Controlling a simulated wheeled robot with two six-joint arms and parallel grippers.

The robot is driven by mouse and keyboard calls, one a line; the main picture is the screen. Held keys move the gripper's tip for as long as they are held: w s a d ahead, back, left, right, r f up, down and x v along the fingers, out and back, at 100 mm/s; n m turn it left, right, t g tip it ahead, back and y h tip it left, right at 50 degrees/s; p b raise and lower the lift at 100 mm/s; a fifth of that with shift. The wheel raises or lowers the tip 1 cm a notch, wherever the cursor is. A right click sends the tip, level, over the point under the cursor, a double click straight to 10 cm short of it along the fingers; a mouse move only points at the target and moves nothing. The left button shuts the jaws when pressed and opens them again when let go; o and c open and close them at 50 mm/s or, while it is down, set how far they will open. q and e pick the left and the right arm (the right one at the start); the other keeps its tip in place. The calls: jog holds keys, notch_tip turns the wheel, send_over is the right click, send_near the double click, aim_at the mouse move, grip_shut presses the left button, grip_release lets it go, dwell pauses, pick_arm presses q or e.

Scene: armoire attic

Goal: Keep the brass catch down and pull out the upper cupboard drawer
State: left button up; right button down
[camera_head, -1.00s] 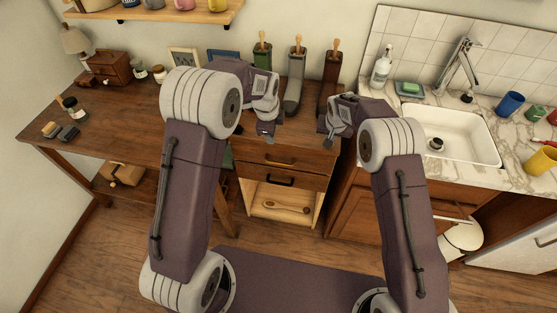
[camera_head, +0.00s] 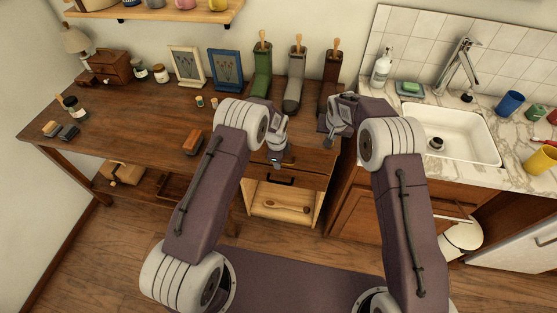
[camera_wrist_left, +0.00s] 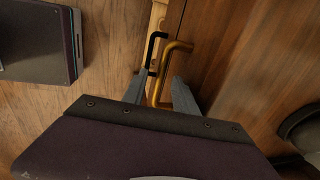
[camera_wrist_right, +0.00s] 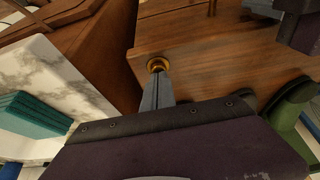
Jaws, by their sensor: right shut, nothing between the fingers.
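The upper drawer (camera_head: 312,165) of the wooden cupboard appears closed. Its brass handle (camera_wrist_left: 178,46) shows in the left wrist view. My left gripper (camera_head: 275,161) is at the drawer front, with its fingers (camera_wrist_left: 162,85) apart on either side of the brass handle; I cannot tell whether they touch it. The brass catch (camera_wrist_right: 157,64) is a round piece on the cupboard top. My right gripper (camera_wrist_right: 160,74) is shut, with its fingertips at the catch, covering part of it. In the head view my right gripper (camera_head: 328,142) hides the catch.
The lower drawer's black handle (camera_wrist_left: 151,45) is close beside the left fingers. Boots (camera_head: 262,75) stand at the back of the cupboard top. A brown brush (camera_head: 193,142) lies on the desk at left. The sink counter (camera_head: 385,115) borders the right.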

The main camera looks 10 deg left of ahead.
pick_arm(q)
jog(key=shift+f, duration=0.35)
grip_shut()
dwell(1.2)
